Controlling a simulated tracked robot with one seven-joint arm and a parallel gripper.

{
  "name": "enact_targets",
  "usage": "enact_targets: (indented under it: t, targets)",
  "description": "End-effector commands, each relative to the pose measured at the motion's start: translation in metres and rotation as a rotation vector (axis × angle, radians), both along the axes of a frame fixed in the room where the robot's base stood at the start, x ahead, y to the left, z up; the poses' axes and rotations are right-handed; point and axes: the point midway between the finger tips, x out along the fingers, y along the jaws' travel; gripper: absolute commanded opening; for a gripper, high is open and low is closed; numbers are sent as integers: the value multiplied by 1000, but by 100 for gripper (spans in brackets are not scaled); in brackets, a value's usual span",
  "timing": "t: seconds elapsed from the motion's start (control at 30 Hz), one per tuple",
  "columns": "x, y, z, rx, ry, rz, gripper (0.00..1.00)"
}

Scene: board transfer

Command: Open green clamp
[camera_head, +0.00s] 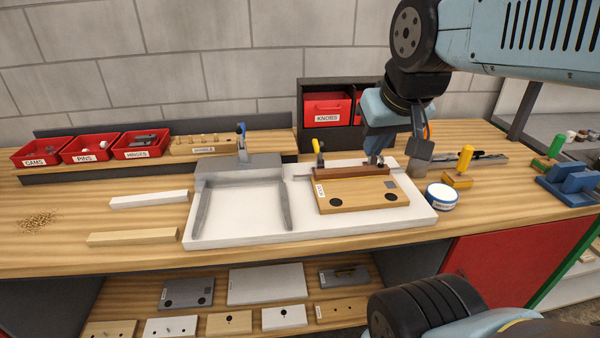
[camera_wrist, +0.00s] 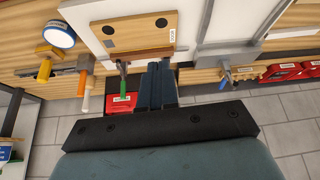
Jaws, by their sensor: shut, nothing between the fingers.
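The green clamp (camera_wrist: 122,82) shows in the wrist view as an upright green handle at the edge of the brown bar (camera_wrist: 150,54) on the board. My gripper (camera_wrist: 158,66) is shut and empty, just to the right of the green handle there, with a small gap. In the head view my gripper (camera_head: 376,160) is low at the right end of the brown bar (camera_head: 350,173) and hides the green clamp. The wooden board (camera_head: 362,203) lies flat in the white fixture (camera_head: 410,222). Whether the clamp's arm presses on the bar is too small to tell.
A yellow-handled clamp (camera_head: 319,150) stands at the bar's left end; a blue-handled clamp (camera_head: 242,142) stands farther left. A white round tin (camera_head: 442,197) and a yellow-handled tool (camera_head: 462,165) are to the right.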

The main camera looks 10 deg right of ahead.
Motion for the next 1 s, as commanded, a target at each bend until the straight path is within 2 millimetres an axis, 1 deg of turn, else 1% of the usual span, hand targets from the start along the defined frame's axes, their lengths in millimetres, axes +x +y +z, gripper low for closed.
enact_targets:
  t: [0.07,0.17,0.27,0.37,0.57,0.7,0.8,0.9,1.0]
  targets:
    - [1,0,1,3,1,-5,0]
    - [8,-4,3,32,6,-54,0]
    - [25,-12,7,100,19,-172,0]
    - [49,-27,11,195,34,-348,0]
    - [99,-67,13,382,61,-744,0]
    - [133,-99,9,499,72,-1025,0]
    - [153,-122,5,566,71,-1208,0]
    - [168,-141,0,618,66,-1354,0]
    - [177,-154,-4,652,62,-1454,0]
